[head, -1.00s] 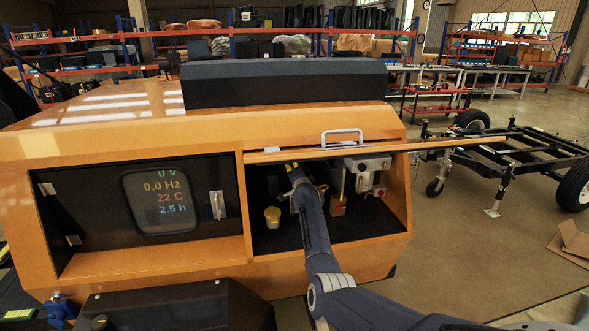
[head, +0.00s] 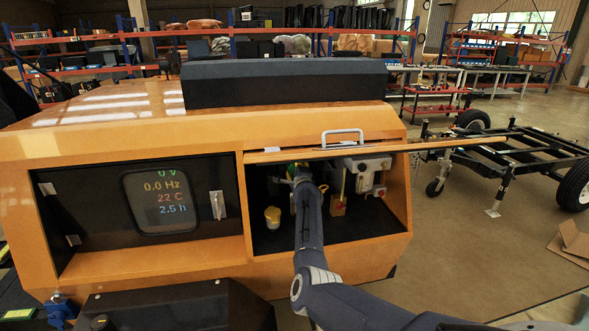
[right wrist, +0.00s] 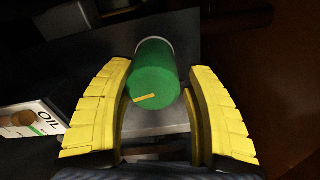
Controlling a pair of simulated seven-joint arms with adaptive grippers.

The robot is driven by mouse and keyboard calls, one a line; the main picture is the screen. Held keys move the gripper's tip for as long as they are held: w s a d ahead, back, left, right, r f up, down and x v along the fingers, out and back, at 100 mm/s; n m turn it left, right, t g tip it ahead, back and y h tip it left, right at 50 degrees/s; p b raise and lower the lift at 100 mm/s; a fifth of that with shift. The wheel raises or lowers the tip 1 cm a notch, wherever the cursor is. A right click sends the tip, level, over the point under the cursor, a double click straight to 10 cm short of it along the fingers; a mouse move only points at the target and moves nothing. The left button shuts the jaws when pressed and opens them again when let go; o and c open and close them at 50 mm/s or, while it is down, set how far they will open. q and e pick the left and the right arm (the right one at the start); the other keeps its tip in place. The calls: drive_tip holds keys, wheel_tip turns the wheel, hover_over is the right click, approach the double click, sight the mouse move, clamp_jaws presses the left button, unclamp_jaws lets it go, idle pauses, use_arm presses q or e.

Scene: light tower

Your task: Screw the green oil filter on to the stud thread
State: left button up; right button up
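The green oil filter (right wrist: 154,76) shows in the right wrist view, with a yellow mark on its near end and a pale rim at its far end. My right gripper (right wrist: 158,85) has its yellow fingers on both sides of the filter, seemingly closed on it. In the head view, a little green of the filter (head: 297,169) shows at my right gripper (head: 301,175), inside the orange machine's right compartment. The stud thread is hidden, so I cannot tell whether the filter touches it. My left gripper is not in view.
A yellow-capped part (head: 272,216) stands on the compartment floor. A grey box (head: 370,167) is at its right wall. An OIL label (right wrist: 30,122) shows at left in the right wrist view. The orange lid edge (head: 300,154) runs above the opening.

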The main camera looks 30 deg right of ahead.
drive_tip(key=o, duration=0.4)
drive_tip(key=shift+d, duration=0.1)
drive_tip(key=shift+f, duration=0.15)
drive_tip(key=shift+s+a+f, duration=0.1)
drive_tip(key=shift+a, duration=0.1)
